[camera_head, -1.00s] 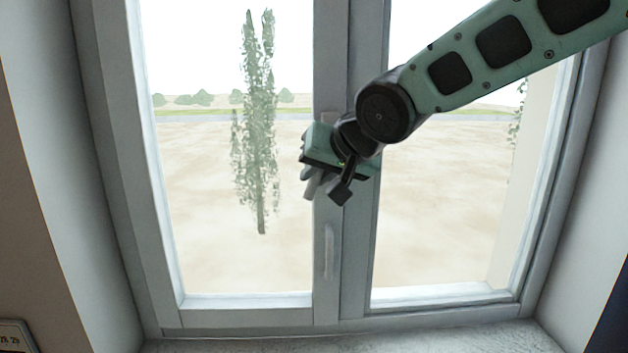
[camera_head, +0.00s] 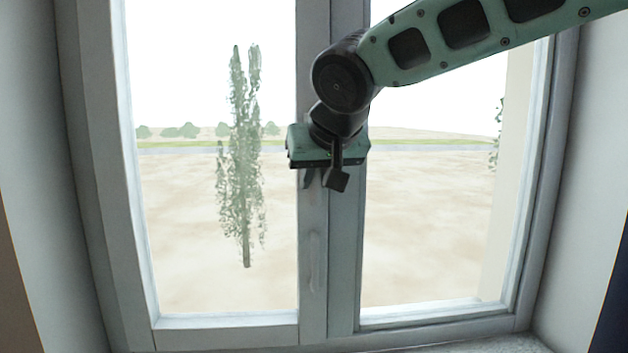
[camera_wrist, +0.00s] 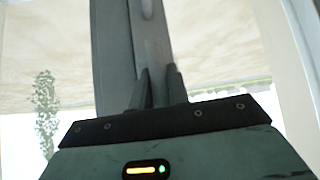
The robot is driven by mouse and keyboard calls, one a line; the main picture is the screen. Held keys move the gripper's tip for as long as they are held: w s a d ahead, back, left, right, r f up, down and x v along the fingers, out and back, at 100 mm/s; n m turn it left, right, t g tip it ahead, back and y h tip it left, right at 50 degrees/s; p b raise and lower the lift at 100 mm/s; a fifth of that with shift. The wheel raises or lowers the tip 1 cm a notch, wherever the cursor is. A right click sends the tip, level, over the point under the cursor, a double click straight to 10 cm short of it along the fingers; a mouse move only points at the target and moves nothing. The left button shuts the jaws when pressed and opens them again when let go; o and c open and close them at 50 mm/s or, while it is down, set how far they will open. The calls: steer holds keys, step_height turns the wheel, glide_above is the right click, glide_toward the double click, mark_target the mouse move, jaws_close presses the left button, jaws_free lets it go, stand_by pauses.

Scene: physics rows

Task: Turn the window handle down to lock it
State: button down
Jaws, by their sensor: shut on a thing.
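The window's grey middle post (camera_head: 345,270) stands between two panes. My gripper (camera_head: 309,182) is at the post, below the horizon line, with its fingers pointing down along the post. In the wrist view, which is upside down, the two dark fingers (camera_wrist: 158,72) lie close together against the post. They are shut on the window handle (camera_wrist: 157,88), which is mostly hidden by the gripper, so its exact angle is hard to tell. A pale, narrow upright fitting (camera_head: 314,262) shows on the post below the gripper; its rounded end also appears in the wrist view (camera_wrist: 147,9).
The window frame (camera_head: 225,335) surrounds both panes, and the wall reveals (camera_head: 30,150) stand at the sides. A stone sill (camera_head: 490,345) runs along the bottom. The space in front of both lower panes is clear. A tree and open ground show outside.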

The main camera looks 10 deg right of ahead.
steer(key=c, duration=1.3)
jaws_free()
steer(key=shift+c, duration=0.2)
steer(key=b+v, duration=0.3)
steer(key=v, duration=1.4)
steer(key=shift+s, duration=0.15)
steer(key=shift+r, duration=0.1)
steer(key=s+a+f+n+g, duration=0.1)
steer(key=s+f+n+g, duration=0.15)
steer(key=f, duration=0.85)
steer(key=s+a+f+n+g, duration=0.1)
steer(key=s+f+n+g, duration=0.15)
steer(key=f, duration=0.95)
steer(key=s+d+f+g, duration=0.2)
steer(key=s+d+f, duration=0.1)
steer(key=s+f, duration=0.3)
steer(key=s+d+f+n+g, duration=0.1)
steer(key=s+d+f, duration=0.2)
steer(key=s+f, duration=0.4)
step_height(320, 180, down, 4)
steer(key=shift+d+r+g+h, duration=0.15)
steer(key=shift+r+g+h, duration=0.05)
steer(key=shift+g+h, duration=0.2)
